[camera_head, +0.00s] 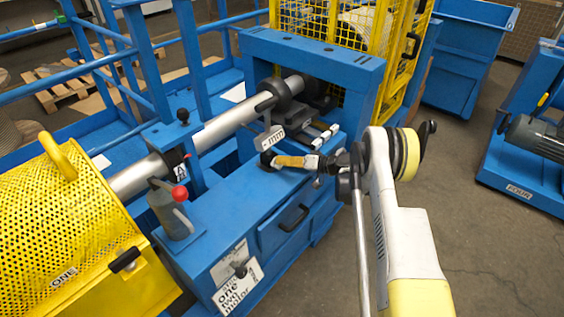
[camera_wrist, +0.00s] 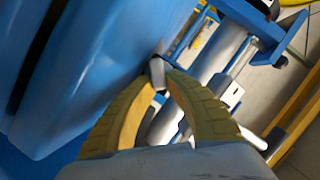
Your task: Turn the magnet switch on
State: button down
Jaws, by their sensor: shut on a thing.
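My gripper (camera_head: 277,160) reaches in from the right in the head view, its yellow fingers against a small dark part (camera_head: 266,158) at the top edge of the blue machine bed. This part is probably the magnet switch, but it is too small to read its position.
A steel shaft (camera_head: 225,122) runs across the blue bed (camera_head: 238,222). A red-knobbed lever (camera_head: 180,194) and a yellow perforated guard (camera_head: 55,240) stand at the left. A blue frame (camera_head: 318,62) rises behind. Open floor (camera_head: 480,235) lies at the right.

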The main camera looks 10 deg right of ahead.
jog(key=c, duration=1.4)
grip_release()
